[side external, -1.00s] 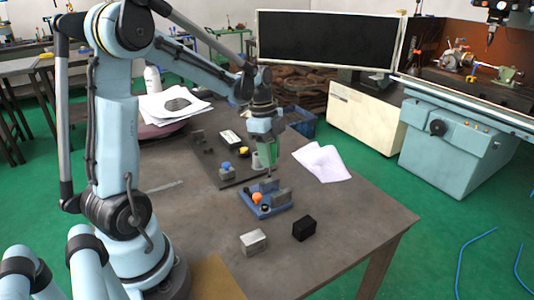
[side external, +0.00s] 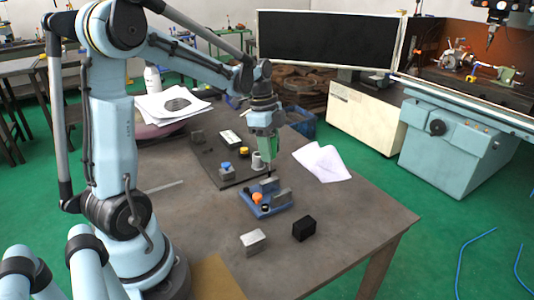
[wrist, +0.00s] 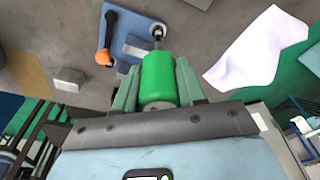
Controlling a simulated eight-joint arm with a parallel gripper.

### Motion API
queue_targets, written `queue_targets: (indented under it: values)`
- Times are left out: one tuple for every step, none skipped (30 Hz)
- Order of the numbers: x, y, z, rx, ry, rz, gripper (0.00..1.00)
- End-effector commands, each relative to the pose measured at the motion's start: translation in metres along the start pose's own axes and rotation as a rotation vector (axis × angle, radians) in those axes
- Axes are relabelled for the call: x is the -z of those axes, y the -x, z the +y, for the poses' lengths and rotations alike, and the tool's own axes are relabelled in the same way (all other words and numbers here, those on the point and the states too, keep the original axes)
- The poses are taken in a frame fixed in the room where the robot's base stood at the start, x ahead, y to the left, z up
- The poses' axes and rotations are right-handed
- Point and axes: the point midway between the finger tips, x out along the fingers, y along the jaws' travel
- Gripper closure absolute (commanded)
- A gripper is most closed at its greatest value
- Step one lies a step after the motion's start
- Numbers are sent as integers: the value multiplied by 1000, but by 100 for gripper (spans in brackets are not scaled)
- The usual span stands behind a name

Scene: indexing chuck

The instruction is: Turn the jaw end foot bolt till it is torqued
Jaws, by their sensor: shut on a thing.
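My gripper (side external: 265,128) is shut on a green driver (side external: 275,148), which also shows in the wrist view (wrist: 158,78) as a green cylinder between the two fingers. Its dark shaft points down at the blue fixture (side external: 264,212). The fixture carries grey jaw blocks (side external: 281,196) and a black lever with an orange knob (side external: 257,198); the knob also shows in the wrist view (wrist: 103,57). In the wrist view, the shaft's tip overlaps the fixture's end near its foot. The bolt is too small to make out, and I cannot tell whether the tip is seated on it.
A silver block (side external: 253,241) and a black block (side external: 304,229) stand in front of the fixture. White paper (side external: 322,161) lies to the right. Behind, a dark plate (side external: 236,182) bears a blue-topped block (side external: 227,170) and a pale cylinder (side external: 257,160). The table's front right is clear.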

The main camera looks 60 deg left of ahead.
Motion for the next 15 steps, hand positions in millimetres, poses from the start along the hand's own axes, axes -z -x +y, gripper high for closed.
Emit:
queue_targets:
  values:
    - [0, 0, 0, 0, 0, 0, 100]
    - [0, 0, 0, 1, 3, 0, 100]
    - [0, 0, 0, 2, 15, 0, 100]
    - [0, 0, 0, 5, 32, 0, 100]
    - [0, 0, 0, 9, 55, 0, 100]
    - [0, 0, 0, 15, 96, 0, 100]
    - [0, 0, 0, 21, 128, 0, 100]
    - [0, 0, 0, 25, 161, 0, 100]
    - [0, 0, 0, 31, 200, 0, 100]
    - [0, 0, 0, 35, 227, 0, 100]
    - [0, 0, 0, 38, 250, 0, 100]
    - [0, 0, -1, 42, 273, 0, 100]
    - [0, 0, -1, 44, 285, 0, 100]
    - [0, 0, -1, 45, 295, 0, 100]
    - [0, 0, -1, 47, 310, 0, 100]
